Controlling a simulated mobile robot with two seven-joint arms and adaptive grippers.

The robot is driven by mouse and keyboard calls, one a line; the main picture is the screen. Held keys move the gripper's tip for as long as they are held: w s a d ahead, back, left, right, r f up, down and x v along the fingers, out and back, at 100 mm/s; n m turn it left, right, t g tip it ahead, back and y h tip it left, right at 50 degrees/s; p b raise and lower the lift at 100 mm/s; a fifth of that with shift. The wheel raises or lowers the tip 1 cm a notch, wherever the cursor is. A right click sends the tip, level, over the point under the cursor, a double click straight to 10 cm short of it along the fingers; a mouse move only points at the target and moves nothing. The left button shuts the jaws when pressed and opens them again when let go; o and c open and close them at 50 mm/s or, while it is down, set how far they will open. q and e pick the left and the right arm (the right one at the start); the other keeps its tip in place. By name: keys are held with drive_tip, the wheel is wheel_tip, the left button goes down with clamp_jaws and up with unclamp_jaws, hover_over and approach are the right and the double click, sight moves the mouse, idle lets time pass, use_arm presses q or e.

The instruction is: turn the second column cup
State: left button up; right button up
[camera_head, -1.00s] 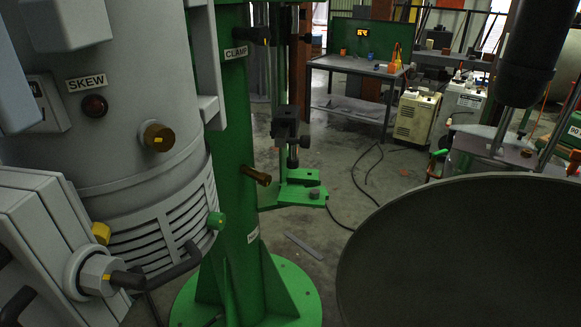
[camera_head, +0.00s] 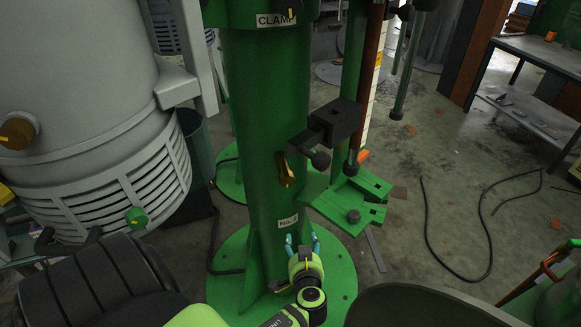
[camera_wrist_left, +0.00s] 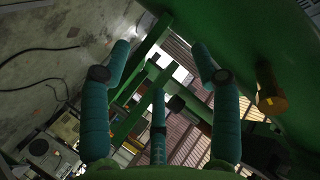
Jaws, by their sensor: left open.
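A brass cup (camera_head: 286,170) sticks out from the side of the green column (camera_head: 255,120), above a small white label. It has a yellow mark and a dark line on it. In the left wrist view the same brass cup (camera_wrist_left: 270,88) shows at the right, outside my fingers. My left gripper (camera_head: 302,240) is below the cup, in front of the column's foot, with its teal fingers pointing up. In the left wrist view its fingers (camera_wrist_left: 160,75) are spread and nothing is between them. The gripper and the cup are apart. My right gripper is not in view.
A black clamp block (camera_head: 335,122) and a green bracket (camera_head: 350,205) stand right of the cup. A cable (camera_head: 455,230) lies on the open floor at right.

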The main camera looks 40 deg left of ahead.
sight(288, 182)
use_arm(q)
drive_tip(key=a+r+n+t+y, duration=0.1)
drive_tip(key=a+r+n+y, duration=0.15)
drive_tip(key=r, duration=0.55)
drive_tip(key=a+r+n+y, duration=0.1)
drive_tip(key=r+n+y, duration=0.15)
drive_tip(key=r, duration=0.55)
drive_tip(key=p+x, duration=0.3)
drive_tip(key=x, duration=0.3)
drive_tip(key=shift+w+d+p, duration=0.1)
drive_tip(key=shift+w+p, duration=0.15)
drive_tip(key=shift+p, duration=0.1)
drive_tip(key=shift+w+a+f, duration=0.15)
drive_tip(key=shift+w+a, duration=0.15)
drive_tip(key=shift+a, duration=0.2)
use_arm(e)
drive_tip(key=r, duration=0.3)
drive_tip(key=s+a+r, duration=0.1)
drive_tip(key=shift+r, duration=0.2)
use_arm(q)
drive_tip(key=c, duration=1.1)
